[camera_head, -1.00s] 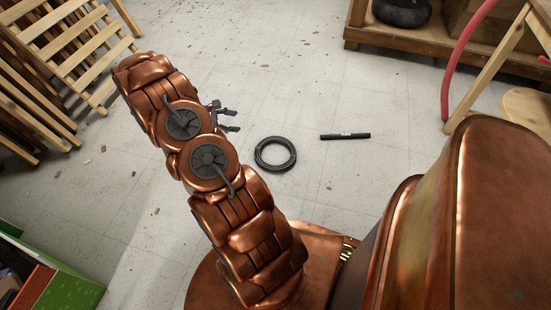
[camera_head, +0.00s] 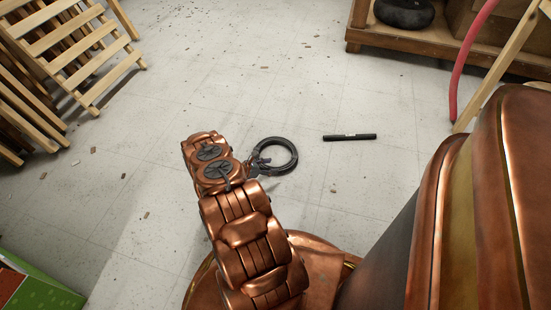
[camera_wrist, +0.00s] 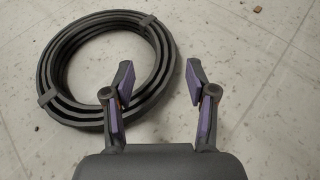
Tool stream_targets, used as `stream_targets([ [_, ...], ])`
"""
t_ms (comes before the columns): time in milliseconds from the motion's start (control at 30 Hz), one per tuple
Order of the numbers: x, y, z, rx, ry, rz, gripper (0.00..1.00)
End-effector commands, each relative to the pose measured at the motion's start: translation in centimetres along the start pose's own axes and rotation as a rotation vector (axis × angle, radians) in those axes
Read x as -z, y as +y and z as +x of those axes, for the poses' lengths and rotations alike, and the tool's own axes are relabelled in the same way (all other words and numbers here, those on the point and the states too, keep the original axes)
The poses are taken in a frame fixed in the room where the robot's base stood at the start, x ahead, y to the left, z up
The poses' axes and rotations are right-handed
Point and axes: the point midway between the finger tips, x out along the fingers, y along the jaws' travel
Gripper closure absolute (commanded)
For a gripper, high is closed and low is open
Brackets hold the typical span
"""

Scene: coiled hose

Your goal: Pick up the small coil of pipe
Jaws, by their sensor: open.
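The small coil of pipe (camera_head: 291,146) is a black ring lying flat on the pale floor. In the wrist view the coil (camera_wrist: 47,75) is dark grey, of several stacked turns held by clips, and fills the upper left. My gripper (camera_head: 258,163) is at the coil's left side in the head view, partly hidden by my arm. In the wrist view my gripper (camera_wrist: 160,75) is open with nothing between its purple-lined fingers. The left finger overlaps the coil's right edge in the picture; the right finger is over bare floor. I cannot tell whether they touch.
A black marker-like rod (camera_head: 350,137) lies right of the coil. Wooden pallets (camera_head: 80,45) stand at the upper left. A wooden shelf (camera_head: 420,45) holds a black round object (camera_head: 404,13), with a red hose (camera_head: 466,65) beside it. A green box (camera_head: 45,292) is at lower left. Floor around the coil is mostly clear.

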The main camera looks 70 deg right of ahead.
Motion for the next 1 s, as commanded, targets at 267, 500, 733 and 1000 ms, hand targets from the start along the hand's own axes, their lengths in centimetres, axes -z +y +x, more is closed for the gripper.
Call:
stream_targets([
  [267, 0.8, -0.2, 2.2, -0.002, -0.003, -0.007, 0.43],
  [500, 0.8, -0.2, 3.8, -0.003, -0.003, -0.008, 0.43],
  [733, 1.1, -0.5, 6.5, 0.000, -0.003, -0.008, 0.43],
  [1000, 0.7, -0.3, 8.4, -0.004, -0.003, -0.008, 0.43],
])
